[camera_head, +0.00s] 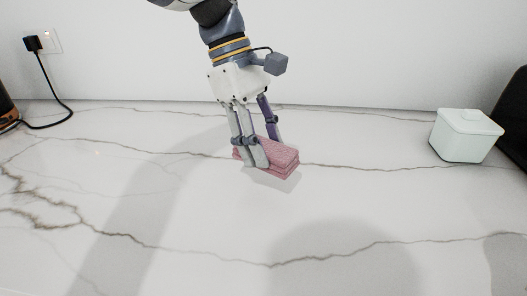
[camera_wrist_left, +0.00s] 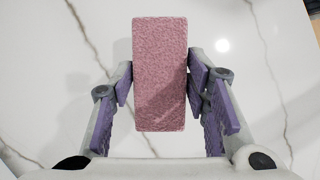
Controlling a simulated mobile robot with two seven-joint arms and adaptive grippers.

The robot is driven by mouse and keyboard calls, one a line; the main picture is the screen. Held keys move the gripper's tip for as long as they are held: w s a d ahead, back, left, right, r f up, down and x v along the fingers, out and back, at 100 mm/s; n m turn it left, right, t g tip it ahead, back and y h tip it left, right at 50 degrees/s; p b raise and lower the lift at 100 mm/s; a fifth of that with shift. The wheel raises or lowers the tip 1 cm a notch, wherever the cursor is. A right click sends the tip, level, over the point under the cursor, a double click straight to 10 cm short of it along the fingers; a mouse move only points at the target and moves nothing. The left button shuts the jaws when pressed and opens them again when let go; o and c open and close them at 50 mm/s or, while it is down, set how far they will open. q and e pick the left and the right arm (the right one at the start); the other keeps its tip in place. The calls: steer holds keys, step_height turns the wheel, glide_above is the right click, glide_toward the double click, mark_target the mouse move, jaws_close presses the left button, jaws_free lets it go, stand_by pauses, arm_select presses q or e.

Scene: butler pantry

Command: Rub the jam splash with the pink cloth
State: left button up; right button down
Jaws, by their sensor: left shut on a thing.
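The pink cloth (camera_head: 284,160) is a folded block with a rough weave, near the middle of the marble counter. My left gripper (camera_head: 259,150) comes down from above and is shut on it. In the left wrist view the cloth (camera_wrist_left: 160,75) lies lengthwise between the two purple-padded fingers (camera_wrist_left: 158,88). A small shadow shows by the cloth in the head view; I cannot tell for sure whether it touches the counter. I see no jam splash in either view; the cloth or gripper may hide it. My right gripper is not in view.
A pale lidded box (camera_head: 465,136) stands at the right, beside a dark object (camera_head: 514,115) at the edge. A black plug and cord (camera_head: 52,82) hang from the wall socket at the left. The white marble counter (camera_head: 200,225) is clear in front.

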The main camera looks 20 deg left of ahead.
arm_select(q)
steer(key=shift+r, duration=1.25)
